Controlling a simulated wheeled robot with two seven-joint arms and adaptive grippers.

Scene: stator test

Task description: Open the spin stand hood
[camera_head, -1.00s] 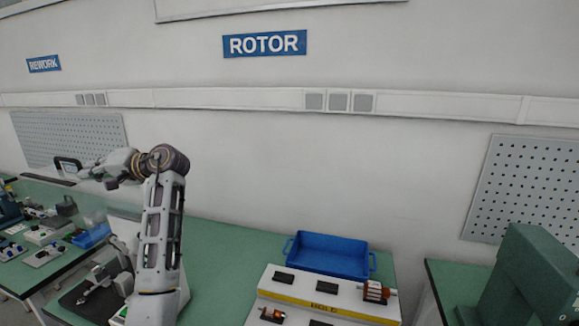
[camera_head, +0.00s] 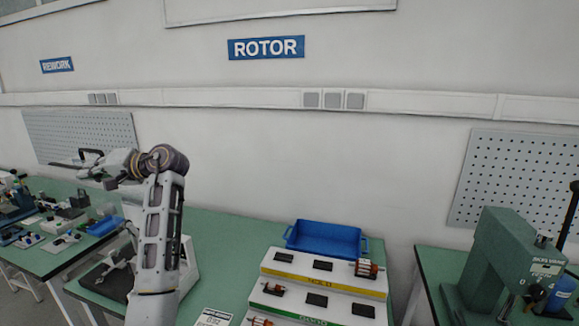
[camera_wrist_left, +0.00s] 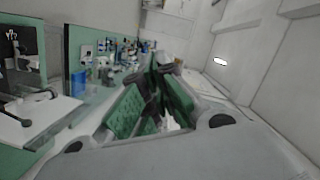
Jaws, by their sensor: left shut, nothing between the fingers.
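The spin stand seems to be the pale machine with a dark base (camera_head: 103,278) on the green bench, partly hidden behind my left arm in the head view. A faint pale see-through panel (camera_head: 130,211) stands above it and looks like the hood; its edges and angle are hard to make out. My left gripper (camera_head: 85,166) is high above and left of the stand, near the back wall. In the left wrist view its green-padded fingers (camera_wrist_left: 160,75) meet at their tips, with nothing between them. My right gripper is out of view.
A blue bin (camera_head: 325,238) and a stepped rack (camera_head: 352,285) with motor parts are right of my arm. A green press (camera_head: 493,262) stands on the right bench. Another bench with small items (camera_head: 62,240) is on the left. A pegboard (camera_head: 80,135) hangs behind my gripper.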

